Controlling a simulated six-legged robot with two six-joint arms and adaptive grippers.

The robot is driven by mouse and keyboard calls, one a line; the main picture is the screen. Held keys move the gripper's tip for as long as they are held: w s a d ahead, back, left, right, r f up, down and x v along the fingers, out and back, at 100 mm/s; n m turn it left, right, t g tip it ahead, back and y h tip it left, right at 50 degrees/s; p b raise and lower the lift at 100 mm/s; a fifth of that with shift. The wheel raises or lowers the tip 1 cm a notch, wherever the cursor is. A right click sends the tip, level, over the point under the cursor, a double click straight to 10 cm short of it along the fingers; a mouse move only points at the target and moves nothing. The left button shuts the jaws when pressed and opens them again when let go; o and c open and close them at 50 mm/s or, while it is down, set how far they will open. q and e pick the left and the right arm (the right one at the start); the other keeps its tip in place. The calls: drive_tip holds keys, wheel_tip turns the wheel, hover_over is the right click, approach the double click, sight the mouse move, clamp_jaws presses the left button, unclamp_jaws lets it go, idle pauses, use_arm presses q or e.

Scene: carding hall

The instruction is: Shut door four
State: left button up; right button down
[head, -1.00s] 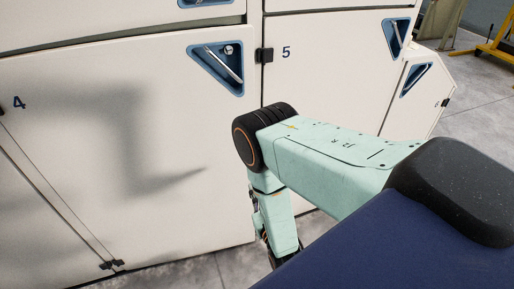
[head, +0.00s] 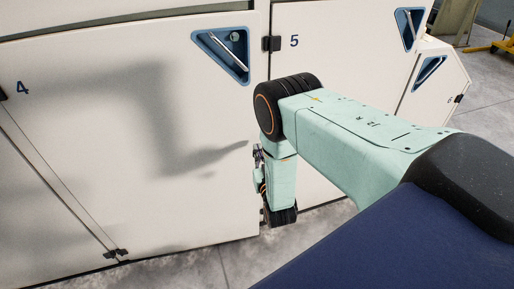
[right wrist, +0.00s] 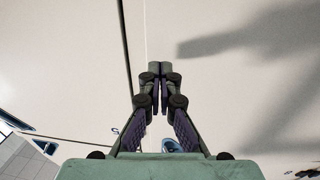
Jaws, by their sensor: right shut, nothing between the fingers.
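Door four (head: 110,150) is the cream panel marked 4 at the left of the head view, with a light handle (head: 228,52) in a blue triangular recess at its upper right. It stands close to door five, nearly in line with it; a slight opening is hard to judge. My right gripper (right wrist: 155,72) is shut and empty in the right wrist view, with its fingertips in front of the cream panels near a dark seam. In the head view it is mostly hidden behind my wrist, near door four's right edge. My left gripper is out of view.
Black hinges (head: 116,253) sit low on the left. Grey floor (head: 215,265) lies below.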

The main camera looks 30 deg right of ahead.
sight(255, 139)
drive_tip(key=shift+x, duration=1.05)
drive_tip(key=shift+w+d, duration=0.2)
drive_tip(key=shift+w, duration=0.2)
drive_tip(key=shift+a, duration=0.15)
